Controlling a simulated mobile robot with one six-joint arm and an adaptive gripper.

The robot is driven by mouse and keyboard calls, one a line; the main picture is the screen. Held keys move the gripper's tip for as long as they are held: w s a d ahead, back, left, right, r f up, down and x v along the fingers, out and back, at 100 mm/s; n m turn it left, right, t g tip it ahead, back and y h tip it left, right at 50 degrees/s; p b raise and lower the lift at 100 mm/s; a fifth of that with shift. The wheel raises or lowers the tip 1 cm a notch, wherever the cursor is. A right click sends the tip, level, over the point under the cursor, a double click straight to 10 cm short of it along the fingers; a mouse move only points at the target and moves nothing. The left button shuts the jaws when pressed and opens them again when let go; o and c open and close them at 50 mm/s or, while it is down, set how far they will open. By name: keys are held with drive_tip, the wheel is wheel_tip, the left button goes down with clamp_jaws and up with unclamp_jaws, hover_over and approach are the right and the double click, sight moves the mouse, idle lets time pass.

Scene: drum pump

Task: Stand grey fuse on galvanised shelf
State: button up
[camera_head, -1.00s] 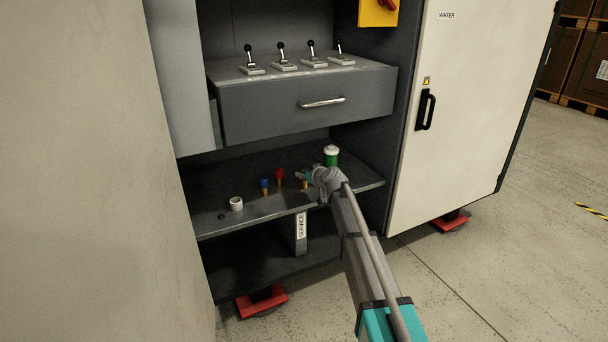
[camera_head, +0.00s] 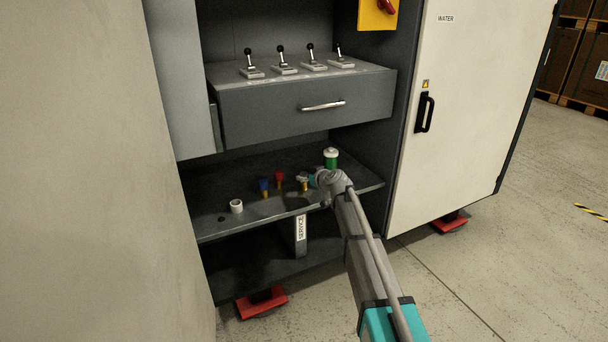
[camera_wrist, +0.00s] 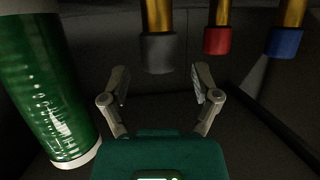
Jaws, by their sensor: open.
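The grey fuse (camera_head: 304,186), with a grey cap and a brass-coloured body, is upright on the grey metal shelf (camera_head: 262,211) below the drawer. In the wrist view the grey fuse (camera_wrist: 158,52) appears cap-down, just beyond and between my fingertips, slightly left of centre. My gripper (camera_wrist: 161,84) is open and empty, its fingers apart on either side of the line to the fuse. In the head view my wrist hides most of the gripper, right of the fuse. I cannot tell whether this shelf is the galvanised one.
A red fuse (camera_head: 280,178) and a blue fuse (camera_head: 264,187) stand left of the grey one. A green cylinder with white ends (camera_head: 331,160) is close behind my wrist. A white ring (camera_head: 236,205) sits at the left. The drawer unit (camera_head: 300,105) overhangs the shelf.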

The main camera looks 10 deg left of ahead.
drive_tip(key=p+v, duration=0.3)
drive_tip(key=v, duration=0.6)
drive_tip(key=shift+s, duration=0.25)
drive_tip(key=shift+d, duration=0.15)
drive_tip(key=s+d+f+m+g+h, duration=0.2)
drive_tip(key=s+d, duration=0.5)
drive_tip(key=s, duration=0.4)
drive_tip(key=s+d+f+m+g+h, duration=0.3)
drive_tip(key=s+d+f+g+h, duration=0.1)
drive_tip(key=s, duration=0.8)
drive_tip(key=s+d+f+m+g+h, duration=0.2)
drive_tip(key=s+d+f+g, duration=0.2)
drive_tip(key=s+d, duration=0.6)
wheel_tip(320, 180, down, 2)
drive_tip(key=shift+s+f+m+g+h, duration=0.1)
drive_tip(key=shift+s+m+g+h, duration=0.3)
drive_tip(key=shift+s, duration=0.45)
drive_tip(key=shift+a, duration=0.1)
